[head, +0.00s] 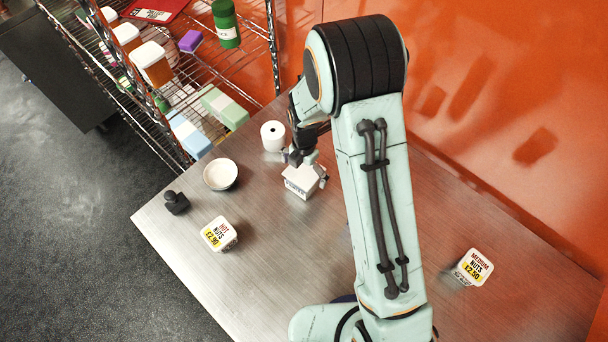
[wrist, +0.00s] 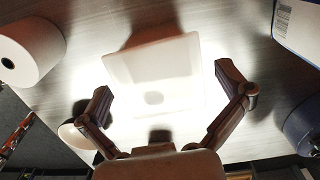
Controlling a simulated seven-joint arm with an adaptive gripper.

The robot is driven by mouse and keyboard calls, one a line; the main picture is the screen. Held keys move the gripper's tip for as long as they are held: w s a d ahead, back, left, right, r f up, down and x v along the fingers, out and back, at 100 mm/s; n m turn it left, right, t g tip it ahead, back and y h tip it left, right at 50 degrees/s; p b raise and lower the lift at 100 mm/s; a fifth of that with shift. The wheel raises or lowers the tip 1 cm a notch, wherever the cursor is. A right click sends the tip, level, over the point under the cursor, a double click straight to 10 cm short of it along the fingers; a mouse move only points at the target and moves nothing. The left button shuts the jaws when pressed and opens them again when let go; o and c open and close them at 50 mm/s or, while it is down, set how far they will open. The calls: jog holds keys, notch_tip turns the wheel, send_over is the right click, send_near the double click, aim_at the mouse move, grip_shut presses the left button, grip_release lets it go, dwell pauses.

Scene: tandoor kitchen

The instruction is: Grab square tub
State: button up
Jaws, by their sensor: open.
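A white square tub (head: 299,181) stands on the metal table in the head view, right below my gripper (head: 304,162). In the wrist view the tub (wrist: 155,75) is a pale, strongly lit square with its details washed out. My gripper (wrist: 163,84) is open there, with one finger to the left and one to the right of the tub's near part. Both fingers look apart from it. In the head view my gripper and arm hide part of the tub's top side.
A white paper roll (head: 273,136) and a white bowl (head: 221,174) are close by. A nuts tub (head: 219,234) and a black object (head: 176,202) lie left; another nuts tub (head: 473,267) lies right.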

jog(key=c, duration=1.2)
jog(key=shift+o, duration=0.2)
